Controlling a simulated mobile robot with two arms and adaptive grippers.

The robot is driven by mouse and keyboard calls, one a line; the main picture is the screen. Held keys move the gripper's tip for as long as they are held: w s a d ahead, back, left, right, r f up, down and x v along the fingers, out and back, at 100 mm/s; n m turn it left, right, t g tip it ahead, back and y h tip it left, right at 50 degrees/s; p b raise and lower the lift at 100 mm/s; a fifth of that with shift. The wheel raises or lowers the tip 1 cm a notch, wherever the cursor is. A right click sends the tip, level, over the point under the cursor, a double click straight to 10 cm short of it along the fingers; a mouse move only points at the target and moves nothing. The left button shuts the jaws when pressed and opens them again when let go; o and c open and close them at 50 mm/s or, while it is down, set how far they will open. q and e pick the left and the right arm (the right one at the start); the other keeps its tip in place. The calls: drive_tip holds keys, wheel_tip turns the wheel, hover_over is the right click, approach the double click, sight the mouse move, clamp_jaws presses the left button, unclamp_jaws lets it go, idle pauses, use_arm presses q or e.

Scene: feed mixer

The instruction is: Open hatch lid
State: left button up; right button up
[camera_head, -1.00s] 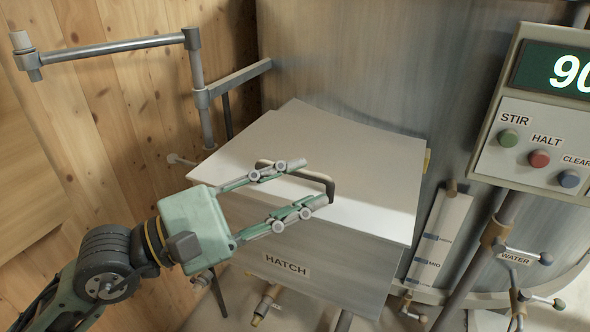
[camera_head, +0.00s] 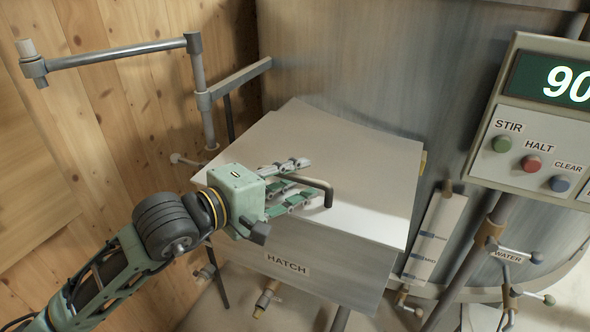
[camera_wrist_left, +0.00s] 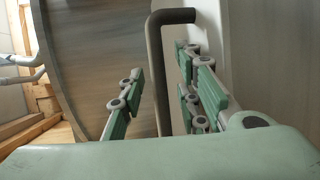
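The hatch lid (camera_head: 365,178) is a pale, sloping panel on top of the grey hatch box (camera_head: 335,268), which is labelled HATCH. The lid lies down on the box. Its dark bent handle (camera_head: 318,183) stands up from the surface; it also shows in the left wrist view (camera_wrist_left: 154,62). My left gripper (camera_head: 302,180) is low over the lid at the handle. In the left wrist view the fingers (camera_wrist_left: 165,95) are apart, with part of the handle between them and visible gaps at its sides. My right gripper is not in view.
A grey pipe frame (camera_head: 120,52) stands at the left by the wooden wall. A control panel (camera_head: 545,135) with STIR, HALT and CLEAR buttons is at the right, above a WATER valve (camera_head: 507,255). The large metal tank (camera_head: 370,60) is behind the hatch.

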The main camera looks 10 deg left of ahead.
use_arm(q)
clamp_jaws()
idle(0.3)
idle(0.4)
